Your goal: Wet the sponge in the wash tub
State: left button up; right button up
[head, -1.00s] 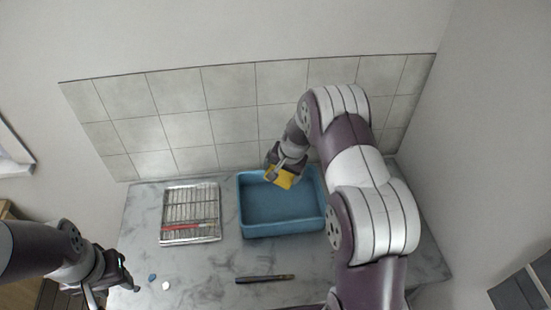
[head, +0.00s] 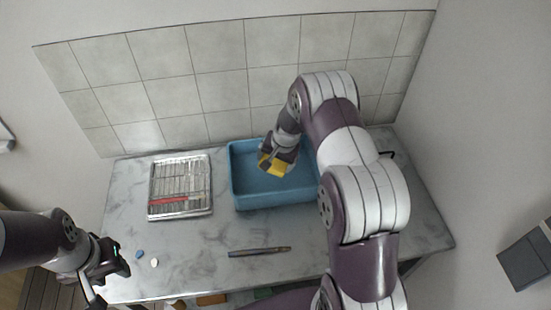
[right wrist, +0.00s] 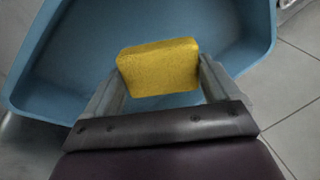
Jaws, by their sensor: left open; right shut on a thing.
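I cannot tell whether the sponge touches the tub floor or any water. My left gripper (head: 118,262) is open and empty at the left front edge of the counter, away from the tub.
A metal rack (head: 181,188) with a red strip across it stands left of the tub. A dark pen-like tool (head: 259,251) lies in front of the tub. A blue piece (head: 140,253) and a white piece (head: 155,262) lie near my left gripper. The counter (head: 200,239) between them is clear.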

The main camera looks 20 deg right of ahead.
jog(key=shift+s+r, duration=0.1)
dwell(0.3)
jog(key=shift+r+p, duration=0.6)
jog(key=shift+r, duration=0.05)
notch_tip(320, 180, up, 6)
jog(key=p, duration=0.4)
jog(key=shift+r+p, duration=0.15)
jog(key=shift+p, duration=0.25)
dwell(1.1)
notch_tip(320, 180, up, 4)
jog(key=p, duration=0.3)
send_over(276, 163)
dwell(0.7)
